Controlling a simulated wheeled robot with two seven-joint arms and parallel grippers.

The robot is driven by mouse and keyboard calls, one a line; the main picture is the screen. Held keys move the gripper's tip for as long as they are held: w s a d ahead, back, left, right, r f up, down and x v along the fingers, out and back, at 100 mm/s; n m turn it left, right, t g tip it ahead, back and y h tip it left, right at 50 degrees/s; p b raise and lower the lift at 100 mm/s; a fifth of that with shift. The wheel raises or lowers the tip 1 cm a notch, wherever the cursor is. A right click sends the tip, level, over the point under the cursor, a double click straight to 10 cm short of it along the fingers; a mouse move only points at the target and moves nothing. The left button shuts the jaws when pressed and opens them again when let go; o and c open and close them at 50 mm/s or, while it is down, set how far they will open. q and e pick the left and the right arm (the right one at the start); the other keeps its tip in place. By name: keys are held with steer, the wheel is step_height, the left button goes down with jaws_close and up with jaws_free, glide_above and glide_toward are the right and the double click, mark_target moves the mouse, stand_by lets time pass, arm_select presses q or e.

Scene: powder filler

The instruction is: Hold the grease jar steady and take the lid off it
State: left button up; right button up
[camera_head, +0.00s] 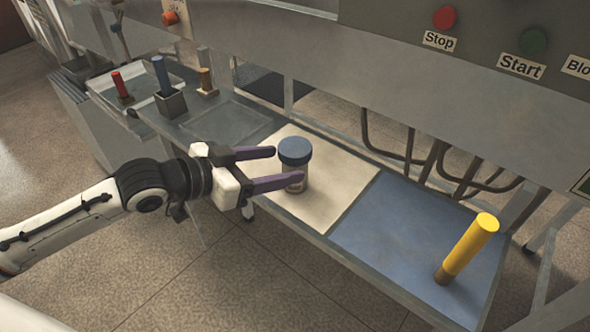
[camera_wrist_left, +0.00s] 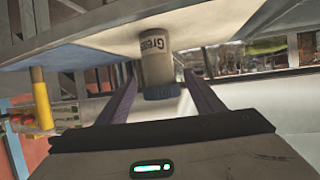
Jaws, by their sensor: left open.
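The grease jar (camera_head: 294,182) stands upright on a cream mat (camera_head: 335,205), with its blue lid (camera_head: 295,150) on top. My left gripper (camera_head: 287,164) is open, its two purple fingers reaching to either side of the jar; the nearer finger covers part of the jar's body. In the left wrist view, the jar (camera_wrist_left: 156,68) looks upside down, with part of its "Grease" label and the lid (camera_wrist_left: 161,92) between the fingers. I cannot tell whether a finger touches the jar. My right gripper is in neither view.
A yellow cylinder on a brown base (camera_head: 467,249) stands on the blue mat (camera_head: 390,230) to the right. Red, blue and orange handled items stand at the left, the blue one in a grey holder (camera_head: 171,103). A machine panel with a Stop button (camera_head: 444,17) overhangs the shelf.

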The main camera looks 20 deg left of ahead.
arm_select(q)
steer(key=x, duration=0.5)
steer(key=shift+d+f, duration=0.15)
steer(key=shift+f, duration=0.1)
steer(key=c, duration=1.3)
step_height(320, 180, up, 10)
steer(key=shift+r+p, duration=0.1)
steer(key=shift+p, duration=0.55)
steer(key=o, duration=0.7)
jaws_close()
steer(key=shift+s+d+r, duration=0.15)
steer(key=shift+s+d, duration=0.1)
steer(key=shift+d, duration=0.1)
steer(key=s+a+r+n+t+y, duration=0.2)
steer(key=s+a+r+n+y, duration=0.2)
steer(key=r+n+y, duration=0.2)
steer(key=shift+s+r+y, duration=0.2)
steer(key=shift+r+y, duration=0.3)
steer(key=shift+y, duration=0.1)
